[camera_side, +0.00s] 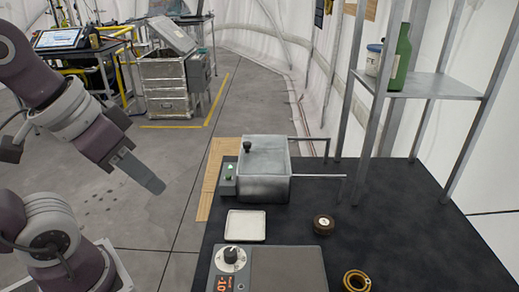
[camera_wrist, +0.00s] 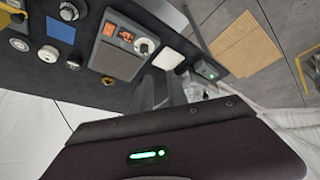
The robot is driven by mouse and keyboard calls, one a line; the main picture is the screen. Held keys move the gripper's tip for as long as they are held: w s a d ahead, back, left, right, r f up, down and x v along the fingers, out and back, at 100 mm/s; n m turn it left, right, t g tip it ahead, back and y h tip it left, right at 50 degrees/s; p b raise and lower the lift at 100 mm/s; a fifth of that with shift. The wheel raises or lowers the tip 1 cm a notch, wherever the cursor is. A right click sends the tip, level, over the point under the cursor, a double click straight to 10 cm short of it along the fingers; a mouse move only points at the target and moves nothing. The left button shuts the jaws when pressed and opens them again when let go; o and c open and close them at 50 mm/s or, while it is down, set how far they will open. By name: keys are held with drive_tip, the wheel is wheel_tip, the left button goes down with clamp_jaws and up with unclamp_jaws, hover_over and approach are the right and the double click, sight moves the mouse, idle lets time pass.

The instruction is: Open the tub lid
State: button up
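The tub (camera_side: 264,188) is a grey metal box on the dark table in the side view. Its flat lid (camera_side: 275,150) lies shut on top, with a black knob (camera_side: 247,147) near the left edge. My gripper (camera_side: 155,186) is in the air left of the tub, pointing down and right, clear of it and touching nothing. In the wrist view two grey fingers (camera_wrist: 162,92) show with a gap between them, empty. The tub is mostly hidden there behind the fingers and my wrist; a small control box with a green light (camera_wrist: 207,70) shows beside it.
Thin metal rods (camera_side: 318,176) stick out from the tub's right side. A metal shelf (camera_side: 432,86) stands at the right.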

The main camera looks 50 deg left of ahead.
drive_tip(key=o, duration=0.4)
drive_tip(key=w+r+n, duration=0.1)
drive_tip(key=w+n, duration=0.1)
drive_tip(key=w+a+r+n+g+h, duration=0.1)
drive_tip(key=w+r+n, duration=0.1)
drive_tip(key=w, duration=0.1)
drive_tip(key=w+a+r+n, duration=0.1)
drive_tip(key=w+n, duration=0.1)
drive_tip(key=w, duration=0.1)
drive_tip(key=shift+w+r, duration=0.2)
drive_tip(key=shift+w, duration=0.05)
drive_tip(key=n+g+y, duration=0.1)
drive_tip(key=n+g, duration=0.3)
drive_tip(key=n, duration=1.3)
hover_over(248, 143)
wheel_tip(248, 143, down, 9)
drive_tip(key=shift+n, duration=0.4)
wheel_tip(248, 143, down, 9)
drive_tip(key=shift+a+r, duration=0.1)
drive_tip(key=shift+r, duration=0.05)
clamp_jaws()
